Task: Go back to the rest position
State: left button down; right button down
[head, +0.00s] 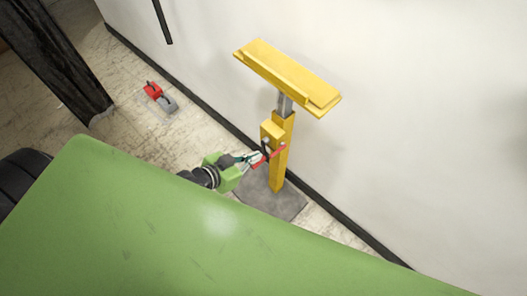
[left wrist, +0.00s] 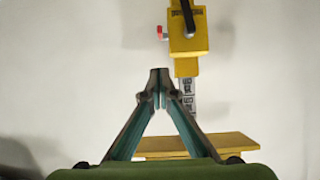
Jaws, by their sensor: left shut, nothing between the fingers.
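My left gripper (head: 256,157) is shut and empty, next to the post of a yellow stand (head: 281,150) by the wall. In the left wrist view my left gripper (left wrist: 160,76) has its fingertips together with nothing between them. The stand's yellow block (left wrist: 188,35) with a black lever and a red-tipped pin shows beyond the fingertips, apart from them in the picture. In the head view a red part (head: 274,155) of the stand lies right by the fingertips; I cannot tell whether they touch. My right gripper is not in view.
The stand has a wide yellow top plate (head: 288,77) and a grey base plate (head: 272,199) on the floor. A red and grey device (head: 158,96) lies on the floor farther left. A dark post (head: 55,60) stands at the upper left. The white wall is close behind the stand.

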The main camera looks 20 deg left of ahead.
pick_arm(q)
jog(key=s+a+f+n+g+y, duration=0.1)
jog(key=s+a+f, duration=0.25)
jog(key=f, duration=0.35)
jog(key=s+a+f+g+y, duration=0.1)
jog(key=s+a+f, duration=0.1)
jog(key=s+f, duration=0.35)
jog(key=s+a+f+n+g+y, duration=0.1)
jog(key=s+a+f+g+y, duration=0.1)
jog(key=f, duration=0.7)
jog(key=s+d+f+g, duration=0.2)
jog(key=s+f, duration=0.5)
jog(key=s, duration=0.5)
jog(key=s+d+f+g, duration=0.1)
jog(key=s+f+g, duration=0.2)
jog(key=s+f, duration=0.4)
jog(key=s, duration=0.5)
jog(key=shift+d+f+g+y, duration=0.3)
jog(key=shift+d+f, duration=0.05)
jog(key=shift+d, duration=0.05)
